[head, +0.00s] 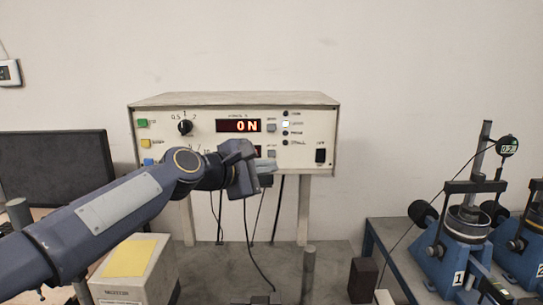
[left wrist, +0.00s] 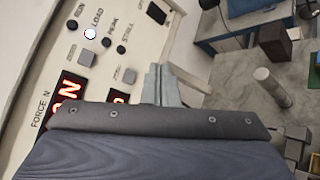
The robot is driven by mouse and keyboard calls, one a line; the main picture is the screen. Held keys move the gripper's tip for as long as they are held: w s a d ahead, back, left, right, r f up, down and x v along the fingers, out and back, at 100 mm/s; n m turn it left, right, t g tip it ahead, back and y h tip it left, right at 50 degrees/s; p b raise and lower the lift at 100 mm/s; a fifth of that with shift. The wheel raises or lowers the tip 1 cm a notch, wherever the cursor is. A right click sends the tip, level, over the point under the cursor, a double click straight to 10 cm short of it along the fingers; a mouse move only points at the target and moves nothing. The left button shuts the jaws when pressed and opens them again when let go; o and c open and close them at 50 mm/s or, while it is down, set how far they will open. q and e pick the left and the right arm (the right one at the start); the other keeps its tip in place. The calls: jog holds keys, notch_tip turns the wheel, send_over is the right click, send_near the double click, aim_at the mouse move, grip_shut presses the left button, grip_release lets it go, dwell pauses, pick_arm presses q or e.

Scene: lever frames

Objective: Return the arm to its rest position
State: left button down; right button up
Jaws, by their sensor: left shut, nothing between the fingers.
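My left arm (head: 110,210) reaches in from the left of the head view, raised and extended. My left gripper (head: 266,166) is in front of the lower middle of the white instrument box (head: 215,104), hiding part of its panel. In the left wrist view the pale fingers (left wrist: 162,88) are together with nothing between them, beside the panel. I cannot tell whether they touch it. The upper red display (head: 238,126) reads "0N". My right gripper is not in view.
Lever frames (head: 462,235) stand on a blue-edged table at the right. A dark monitor (head: 52,168) is at the left. A box with a yellow top (head: 130,257) sits below my arm. A grey post (head: 308,275) and a dark block (head: 362,280) stand at the front. Cables hang under the instrument box.

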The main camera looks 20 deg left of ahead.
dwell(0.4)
pick_arm(q)
jog(key=s+a+f+m+g+y, duration=0.1)
jog(key=s+f+m+g, duration=0.3)
jog(key=s+f+m, duration=0.4)
jog(key=s+a+f+m+g+y, duration=0.2)
jog(key=s+f+m, duration=0.7)
jog(key=s+f, duration=1.1)
jog(key=s+g, duration=0.2)
jog(key=s, duration=0.3)
jog(key=shift+s, duration=0.2)
jog(key=shift+f, duration=0.1)
